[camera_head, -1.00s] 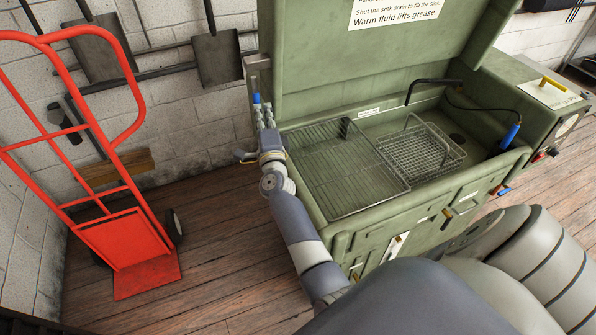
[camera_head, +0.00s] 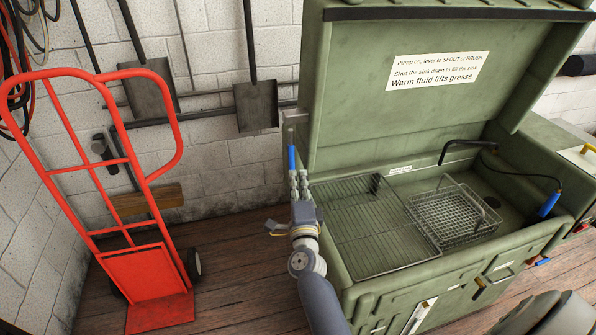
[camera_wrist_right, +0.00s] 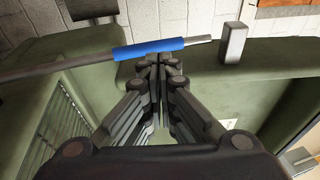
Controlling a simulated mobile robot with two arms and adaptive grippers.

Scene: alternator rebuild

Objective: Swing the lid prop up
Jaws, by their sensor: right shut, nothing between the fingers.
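The lid prop is a thin metal rod with a blue sleeve (camera_head: 292,158) at the left side of the open green parts washer. The blue sleeve also shows in the right wrist view (camera_wrist_right: 150,49), lying across the picture just beyond my fingertips. My right gripper (camera_head: 298,178) is shut and empty, just below the sleeve in the head view. Its fingertips also show in the right wrist view (camera_wrist_right: 160,62), close to the sleeve; I cannot tell whether they touch it. The lid (camera_head: 420,50) stands raised. My left gripper is not in view.
A wire rack (camera_head: 365,228) and a mesh basket (camera_head: 450,215) sit in the washer's sink. A small grey block (camera_wrist_right: 233,42) stands beside the rod's end. A red hand truck (camera_head: 150,270) stands to the left, with bare wooden floor (camera_head: 235,250) between it and the washer.

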